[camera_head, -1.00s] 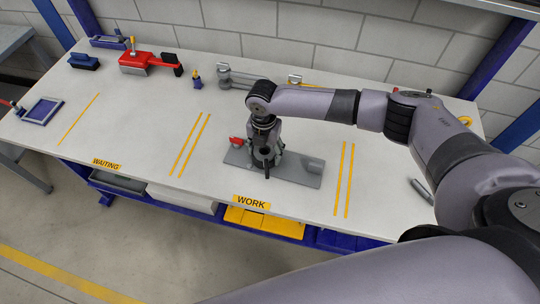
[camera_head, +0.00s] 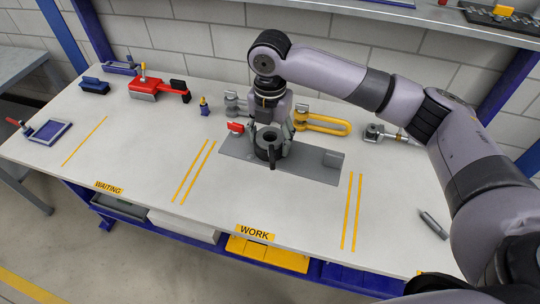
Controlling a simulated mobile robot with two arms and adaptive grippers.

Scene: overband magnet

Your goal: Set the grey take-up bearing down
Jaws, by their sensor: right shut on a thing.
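My right gripper (camera_head: 271,128) points down over the grey plate (camera_head: 312,170) in the WORK area. It is shut on a dark grey, round-bodied part, which looks like the take-up bearing (camera_head: 268,147). A dark peg or handle hangs at its front. The bearing is over the left half of the plate; I cannot tell whether it touches the plate. The gripper hides part of it. My left gripper is out of view.
Behind the plate are a yellow loop (camera_head: 325,122) and a grey fitting with a rod (camera_head: 376,131). A red tool (camera_head: 158,88), a small blue bottle-like thing (camera_head: 204,107) and a blue tray (camera_head: 51,131) are at left. A grey cylinder (camera_head: 433,224) lies at right.

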